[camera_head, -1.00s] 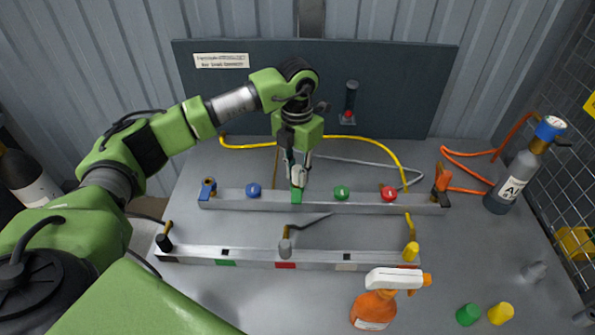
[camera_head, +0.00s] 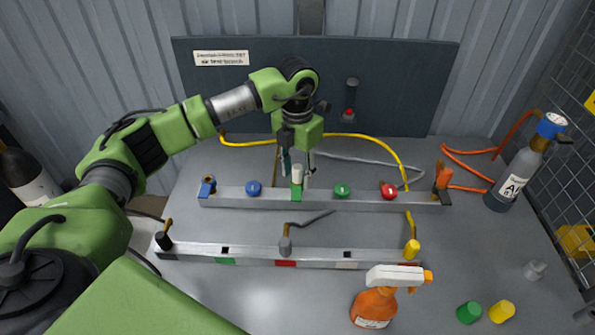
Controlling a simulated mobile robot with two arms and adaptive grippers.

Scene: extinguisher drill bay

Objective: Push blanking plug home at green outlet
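The pale blanking plug (camera_head: 297,174) stands upright at the green-marked outlet (camera_head: 296,194) on the rear metal rail. How deep it sits in the outlet cannot be told. My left gripper (camera_head: 297,178) points down over it, with its two fingers spread on either side of the plug. A gap shows between the fingers and the plug, so the gripper is open. My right gripper is not in view.
The rear rail (camera_head: 225,200) also carries blue (camera_head: 254,188), green (camera_head: 342,190) and red (camera_head: 389,191) knobs. A front rail (camera_head: 320,264) has hose fittings. An orange spray bottle (camera_head: 374,307), loose green (camera_head: 468,312) and yellow (camera_head: 502,311) caps and a cylinder (camera_head: 515,178) stand on the right.

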